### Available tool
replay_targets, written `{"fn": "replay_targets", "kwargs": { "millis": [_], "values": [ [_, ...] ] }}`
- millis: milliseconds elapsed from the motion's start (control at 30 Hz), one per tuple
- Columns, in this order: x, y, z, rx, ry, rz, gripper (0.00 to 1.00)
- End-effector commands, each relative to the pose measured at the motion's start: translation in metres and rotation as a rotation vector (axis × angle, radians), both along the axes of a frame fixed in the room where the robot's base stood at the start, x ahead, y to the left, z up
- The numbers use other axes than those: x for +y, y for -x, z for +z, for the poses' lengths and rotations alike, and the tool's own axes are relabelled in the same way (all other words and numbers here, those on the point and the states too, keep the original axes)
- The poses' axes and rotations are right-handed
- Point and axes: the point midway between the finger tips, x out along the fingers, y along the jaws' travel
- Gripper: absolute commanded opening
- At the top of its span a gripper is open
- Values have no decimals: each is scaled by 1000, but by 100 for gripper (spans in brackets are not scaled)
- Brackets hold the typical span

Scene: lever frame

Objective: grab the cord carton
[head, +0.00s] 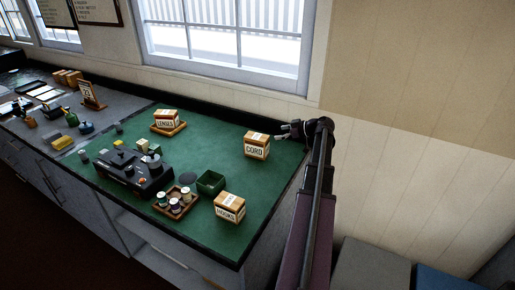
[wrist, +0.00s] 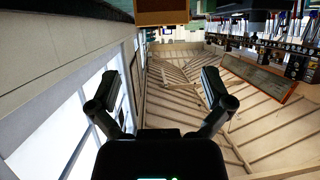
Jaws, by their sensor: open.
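The cord carton (head: 256,146) is a small orange-brown box with a white label reading CORD. It stands upright on the green mat (head: 222,160) near the back right of the counter. My gripper (head: 281,135) is just right of the carton, at about the height of its top, with a small gap that is hard to judge. In the wrist view my gripper (wrist: 160,82) has its fingers spread wide with nothing between them. A brown box face, which looks like the carton (wrist: 162,12), shows at the top edge of that view, beyond the fingertips and partly cut off.
The hooks carton (head: 230,207) stands toward the front, and the lenses carton (head: 166,120) sits on a wooden tray at the back left. A green open box (head: 211,183), a tray of spools (head: 175,201) and a black device (head: 133,170) lie between. The window wall is behind.

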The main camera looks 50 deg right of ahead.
Motion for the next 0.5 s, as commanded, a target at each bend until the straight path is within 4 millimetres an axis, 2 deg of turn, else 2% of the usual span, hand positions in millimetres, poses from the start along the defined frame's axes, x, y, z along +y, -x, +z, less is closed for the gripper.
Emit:
{"fn": "replay_targets", "kwargs": {
  "millis": [300,500],
  "values": [
    [15,-40,-21,0,-1,0,100],
    [20,-50,-24,0,-1,0,100]
  ]
}}
